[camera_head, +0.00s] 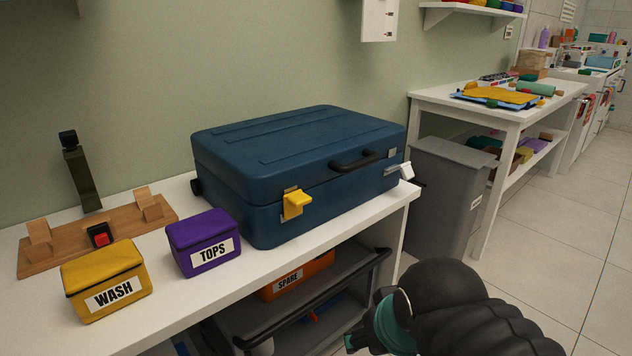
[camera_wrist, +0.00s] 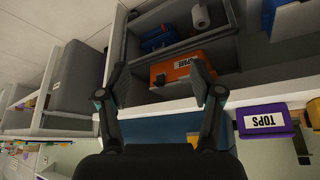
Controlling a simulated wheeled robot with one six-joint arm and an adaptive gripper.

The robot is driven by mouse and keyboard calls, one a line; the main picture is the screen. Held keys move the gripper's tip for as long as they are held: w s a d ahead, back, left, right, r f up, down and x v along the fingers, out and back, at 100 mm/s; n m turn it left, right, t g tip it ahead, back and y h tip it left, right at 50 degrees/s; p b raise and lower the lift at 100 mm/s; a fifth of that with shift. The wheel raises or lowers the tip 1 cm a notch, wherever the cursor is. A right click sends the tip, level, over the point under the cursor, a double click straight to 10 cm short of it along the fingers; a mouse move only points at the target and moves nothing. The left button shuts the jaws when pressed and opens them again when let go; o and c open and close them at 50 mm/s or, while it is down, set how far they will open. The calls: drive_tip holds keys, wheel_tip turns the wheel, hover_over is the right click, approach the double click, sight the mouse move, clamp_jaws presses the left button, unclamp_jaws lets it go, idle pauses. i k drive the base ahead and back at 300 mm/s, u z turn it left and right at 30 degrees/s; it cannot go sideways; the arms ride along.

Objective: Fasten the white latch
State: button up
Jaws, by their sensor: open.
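The closed dark blue suitcase (camera_head: 300,150) lies flat on the white bench. The white latch (camera_head: 404,171) is at the right end of its front face. It sticks outward, below a small grey catch plate on the lid. My gripper (camera_head: 362,322) is in front of the bench, low and apart from the suitcase. In the wrist view my gripper (camera_wrist: 160,95) is open and empty, with the blue suitcase (camera_wrist: 165,130) beyond it. I cannot make out the white latch there.
A purple TOPS box (camera_head: 203,242) and a yellow WASH box (camera_head: 106,281) stand left of the suitcase. A grey bin (camera_head: 440,190) stands close to the right. An orange SPARE box (camera_head: 297,277) is on the shelf below. The black handle (camera_head: 353,163) juts out between the latches.

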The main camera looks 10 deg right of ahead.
sight(406, 169)
drive_tip(key=u, duration=1.35)
drive_tip(key=k, duration=1.05)
drive_tip(key=z, duration=1.4)
drive_tip(key=i, duration=0.5)
drive_tip(key=u, duration=0.05)
